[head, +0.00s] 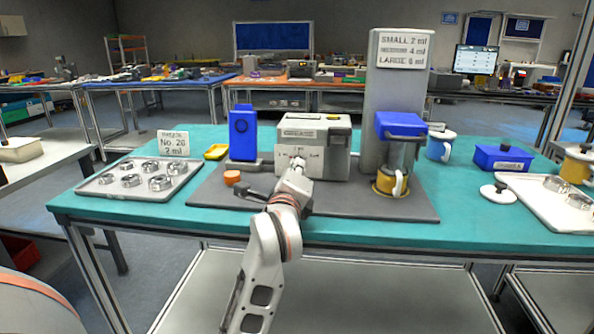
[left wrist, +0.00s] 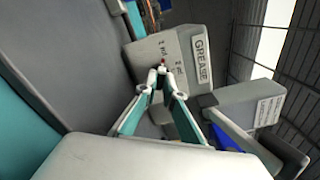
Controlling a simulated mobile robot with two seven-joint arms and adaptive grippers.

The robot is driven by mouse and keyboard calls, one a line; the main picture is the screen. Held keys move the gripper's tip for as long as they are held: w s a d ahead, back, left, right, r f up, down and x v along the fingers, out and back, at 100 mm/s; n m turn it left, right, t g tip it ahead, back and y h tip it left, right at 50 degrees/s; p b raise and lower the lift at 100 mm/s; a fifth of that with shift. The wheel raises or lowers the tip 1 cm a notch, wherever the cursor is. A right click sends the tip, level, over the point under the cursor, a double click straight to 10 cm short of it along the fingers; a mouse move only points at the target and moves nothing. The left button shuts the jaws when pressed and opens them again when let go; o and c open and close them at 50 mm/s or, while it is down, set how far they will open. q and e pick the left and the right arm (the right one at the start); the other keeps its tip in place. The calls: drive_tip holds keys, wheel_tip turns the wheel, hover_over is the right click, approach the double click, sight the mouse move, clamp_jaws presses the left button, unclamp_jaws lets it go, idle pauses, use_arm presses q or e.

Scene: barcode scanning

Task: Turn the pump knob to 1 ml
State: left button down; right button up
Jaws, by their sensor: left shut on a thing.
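The grease pump (head: 338,163) is a pale grey box labelled GREASE at the middle of the table. It also shows in the left wrist view (left wrist: 190,45), tilted, with small ml markings on its front panel. My left gripper (head: 296,168) is at the pump's front panel. In the left wrist view its fingertips (left wrist: 161,70) are closed together on the small knob (left wrist: 163,62), of which only a reddish tip shows. The fingers hide the rest of the knob, so its setting cannot be read. My right gripper is not in view.
A tall grey column (head: 392,88) with a size sign and a blue-topped dispenser (head: 401,125) stands right of the pump. A blue device (head: 243,135) and an orange cap (head: 232,177) are left. A tray of metal rings (head: 110,186) lies farther left. The front grey mat is mostly clear.

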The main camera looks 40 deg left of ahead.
use_arm(q)
drive_tip(key=c, duration=2.2)
unclamp_jaws()
drive_tip(key=shift+o, duration=0.2)
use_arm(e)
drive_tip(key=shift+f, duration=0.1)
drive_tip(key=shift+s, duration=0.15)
use_arm(q)
drive_tip(key=v, duration=0.7)
drive_tip(key=shift+s+d, duration=0.15)
drive_tip(key=shift+s, duration=0.05)
